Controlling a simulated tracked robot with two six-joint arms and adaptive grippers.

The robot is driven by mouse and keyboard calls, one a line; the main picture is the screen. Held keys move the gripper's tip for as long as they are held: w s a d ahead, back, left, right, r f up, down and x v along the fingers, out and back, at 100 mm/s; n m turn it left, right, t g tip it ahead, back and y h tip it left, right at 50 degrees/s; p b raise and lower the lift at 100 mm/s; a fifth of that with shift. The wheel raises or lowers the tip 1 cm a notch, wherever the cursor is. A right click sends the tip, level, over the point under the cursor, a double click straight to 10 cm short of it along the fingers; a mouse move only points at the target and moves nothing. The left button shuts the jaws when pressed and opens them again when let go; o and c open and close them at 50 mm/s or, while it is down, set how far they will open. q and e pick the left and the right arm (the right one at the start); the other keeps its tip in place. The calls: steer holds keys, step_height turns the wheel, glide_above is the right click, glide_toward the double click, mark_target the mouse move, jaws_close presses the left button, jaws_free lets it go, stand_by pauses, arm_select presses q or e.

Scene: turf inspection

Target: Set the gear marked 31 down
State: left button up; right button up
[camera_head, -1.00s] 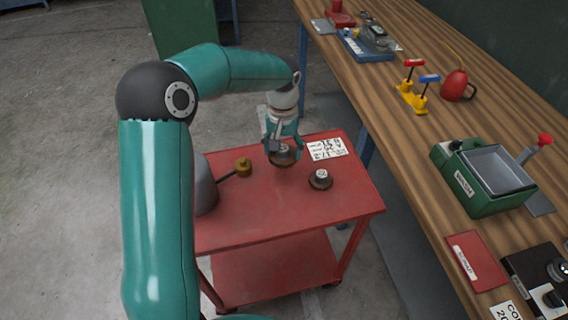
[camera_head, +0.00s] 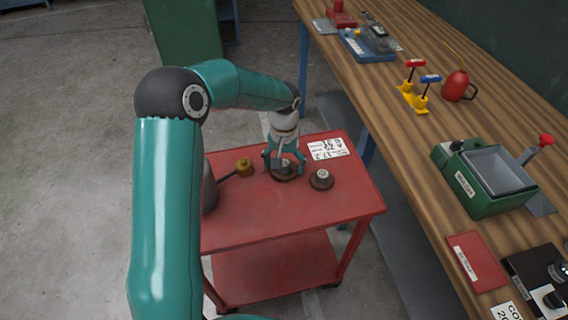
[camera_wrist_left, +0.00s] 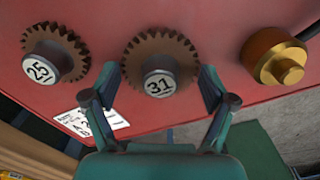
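The gear marked 31 (camera_head: 284,172) is a brown toothed gear with a grey hub. It appears to rest flat on the red cart top (camera_head: 270,215); in the left wrist view its number faces up (camera_wrist_left: 159,84). My left gripper (camera_head: 284,159) is just above it with its fingers spread, one on each side of the gear; they look clear of its teeth in the left wrist view (camera_wrist_left: 160,88). My right gripper is out of view.
A second gear, marked 25 (camera_wrist_left: 43,68), sits beside it on the cart (camera_head: 321,179). A brass cylinder (camera_head: 244,167) with a dark rod is on the other side. A printed sheet (camera_head: 327,149) lies behind. The wooden bench (camera_head: 400,130) runs along the right. The cart's front is clear.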

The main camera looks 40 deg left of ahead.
mark_target(284, 163)
arm_select(q)
steer(key=shift+o, duration=0.4)
steer(key=shift+r, duration=0.15)
steer(key=shift+r, duration=0.25)
step_height(284, 163, up, 11)
steer(key=shift+r, duration=0.2)
stand_by(0.3)
